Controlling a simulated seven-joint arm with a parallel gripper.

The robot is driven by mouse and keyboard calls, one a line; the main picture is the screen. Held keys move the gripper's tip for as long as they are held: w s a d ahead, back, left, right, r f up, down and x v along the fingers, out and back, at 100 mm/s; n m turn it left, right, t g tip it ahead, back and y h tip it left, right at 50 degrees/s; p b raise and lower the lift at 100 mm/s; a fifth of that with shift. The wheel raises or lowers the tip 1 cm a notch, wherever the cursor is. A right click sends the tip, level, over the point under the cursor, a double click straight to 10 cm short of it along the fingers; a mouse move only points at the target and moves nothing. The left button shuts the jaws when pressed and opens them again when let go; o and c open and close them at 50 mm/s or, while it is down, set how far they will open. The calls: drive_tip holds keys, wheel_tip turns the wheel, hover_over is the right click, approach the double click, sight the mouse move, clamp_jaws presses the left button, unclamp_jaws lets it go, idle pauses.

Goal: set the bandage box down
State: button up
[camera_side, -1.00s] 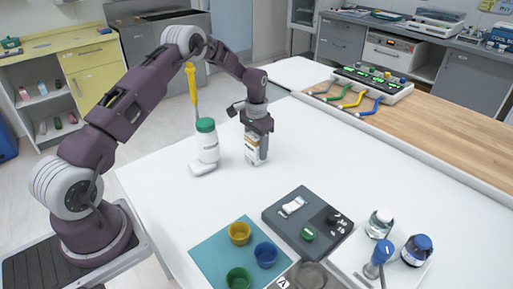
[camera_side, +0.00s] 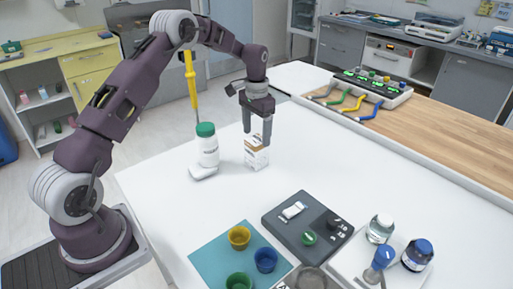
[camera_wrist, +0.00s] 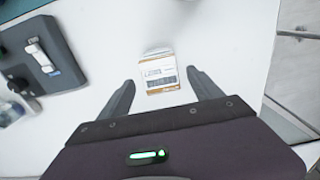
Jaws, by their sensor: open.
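The bandage box (camera_side: 256,154), white with orange-brown trim, stands upright on the white table (camera_side: 330,165). In the wrist view the box (camera_wrist: 160,72) lies between and just beyond the two fingertips, with its printed label showing. My gripper (camera_side: 258,142) is open, its fingers pointing down at the top of the box. In the wrist view the open gripper (camera_wrist: 160,88) has a clear gap on each side of the box.
A white bottle with a green cap (camera_side: 207,146) stands just left of the box. The table's middle right is clear.

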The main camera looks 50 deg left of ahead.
wheel_tip(320, 180, up, 4)
drive_tip(key=shift+r, duration=0.1)
drive_tip(key=shift+d+r, duration=0.15)
drive_tip(key=shift+r, duration=0.2)
drive_tip(key=s+d+r+t, duration=0.1)
drive_tip(key=s+d+r, duration=0.4)
drive_tip(key=s+r, duration=0.3)
drive_tip(key=s+d+r+t, duration=0.2)
drive_tip(key=s+d+r, duration=0.4)
drive_tip(key=r, duration=0.3)
drive_tip(key=s+d+t, duration=0.1)
drive_tip(key=s+d, duration=0.2)
drive_tip(key=s, duration=0.7)
drive_tip(key=s+d+f+t, duration=0.1)
drive_tip(key=s+d, duration=0.2)
drive_tip(key=s, duration=0.8)
drive_tip(key=shift+d+f+t, duration=0.2)
drive_tip(key=shift+f+t, duration=0.1)
drive_tip(key=shift+w, duration=0.1)
